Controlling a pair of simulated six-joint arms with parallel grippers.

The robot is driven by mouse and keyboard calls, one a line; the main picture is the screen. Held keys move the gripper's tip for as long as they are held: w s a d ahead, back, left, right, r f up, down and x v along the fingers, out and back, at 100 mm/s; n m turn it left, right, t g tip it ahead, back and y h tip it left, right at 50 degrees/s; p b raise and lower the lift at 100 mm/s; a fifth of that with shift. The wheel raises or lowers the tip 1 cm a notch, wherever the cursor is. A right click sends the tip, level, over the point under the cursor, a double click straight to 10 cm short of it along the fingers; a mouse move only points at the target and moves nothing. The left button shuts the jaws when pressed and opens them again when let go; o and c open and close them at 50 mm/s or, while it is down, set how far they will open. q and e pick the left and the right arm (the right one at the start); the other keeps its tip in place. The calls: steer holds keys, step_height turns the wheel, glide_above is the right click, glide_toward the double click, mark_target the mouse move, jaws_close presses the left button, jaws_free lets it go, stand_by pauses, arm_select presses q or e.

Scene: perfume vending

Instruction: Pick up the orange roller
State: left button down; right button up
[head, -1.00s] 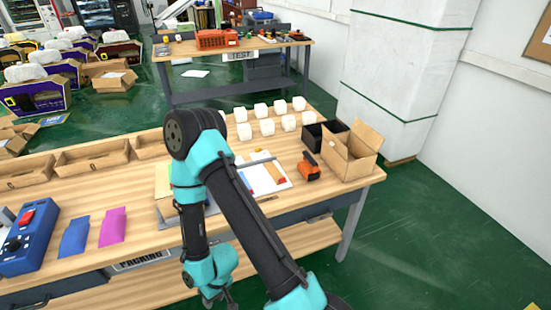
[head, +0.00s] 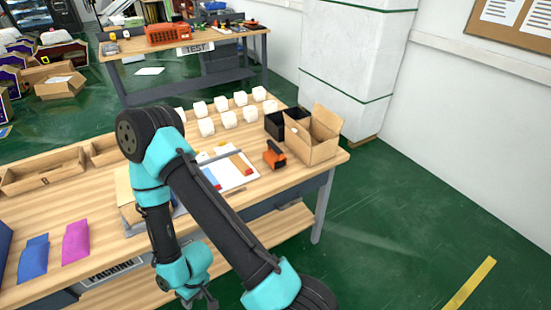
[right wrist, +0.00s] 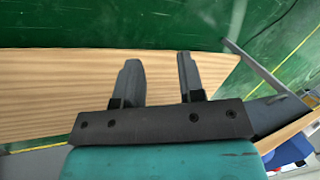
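The orange roller (head: 274,154), orange with black parts, lies on the packing table near its right end in the head view, just left of the cardboard box. My right arm crosses the middle of the head view, and its gripper (head: 200,300) hangs low at the bottom edge, in front of the table and well away from the roller. In the right wrist view the gripper (right wrist: 157,75) has its two fingers apart with nothing between them. Bare wood and green floor lie beyond the fingers. My left gripper is not in view.
An open cardboard box (head: 312,135) and a black bin (head: 273,124) stand beside the roller. White blocks (head: 228,119) stand behind it. A white board with coloured strips (head: 231,172) lies to its left, partly behind my arm. Blue (head: 33,258) and pink (head: 76,242) packets lie at the left.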

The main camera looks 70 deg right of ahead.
stand_by(0.3)
steer(key=o, duration=0.4)
steer(key=shift+c, duration=0.2)
steer(key=shift+w, duration=0.1)
